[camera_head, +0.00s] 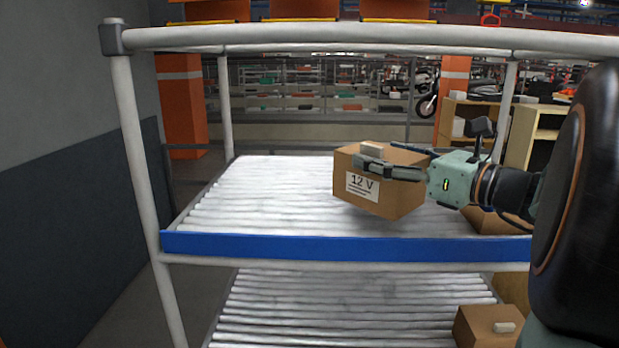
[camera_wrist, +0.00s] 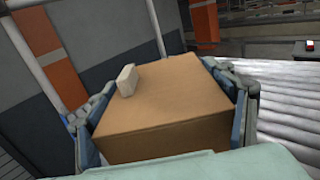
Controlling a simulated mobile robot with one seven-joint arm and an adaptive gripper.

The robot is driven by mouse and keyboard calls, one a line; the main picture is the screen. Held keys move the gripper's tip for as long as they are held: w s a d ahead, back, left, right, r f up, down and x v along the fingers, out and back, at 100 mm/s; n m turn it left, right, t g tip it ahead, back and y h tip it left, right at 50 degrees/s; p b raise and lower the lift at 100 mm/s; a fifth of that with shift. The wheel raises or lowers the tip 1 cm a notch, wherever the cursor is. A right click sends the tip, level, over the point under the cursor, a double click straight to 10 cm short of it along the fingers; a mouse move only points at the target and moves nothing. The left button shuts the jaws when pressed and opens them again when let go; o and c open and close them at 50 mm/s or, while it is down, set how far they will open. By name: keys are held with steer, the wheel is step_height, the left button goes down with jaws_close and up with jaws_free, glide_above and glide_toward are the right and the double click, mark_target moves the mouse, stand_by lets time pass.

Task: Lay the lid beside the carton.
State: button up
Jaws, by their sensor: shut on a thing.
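The lid (camera_head: 408,197) is a brown, box-shaped cardboard piece with a "12 V" label and a pale block-shaped knob on top. It is over the right part of the upper roller deck, close above the slats; I cannot tell if it touches them. My gripper (camera_head: 376,156) is shut on it, reaching from the right, with one finger on each side. The wrist view shows the lid (camera_wrist: 165,110) between both fingers. A brown box that looks like the carton (camera_head: 488,223) stands at the deck's right end, partly hidden below my arm; its top is not clear.
The upper roller deck (camera_head: 265,190) is bare on the left. A blue rail (camera_head: 330,247) runs along its front edge, with pale posts and a top bar (camera_head: 370,40) around it. Another brown box (camera_head: 480,328) with a pale knob sits on the lower deck at right.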

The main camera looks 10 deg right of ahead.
mark_target(414, 184)
steer(key=shift+w+a+f+b, duration=0.1)
steer(key=shift+f+b, duration=1.1)
steer(key=shift+f, duration=0.55)
steer(key=shift+f, duration=0.1)
steer(key=o, duration=1.1)
steer(key=v, duration=1.2)
steer(key=shift+b, duration=0.3)
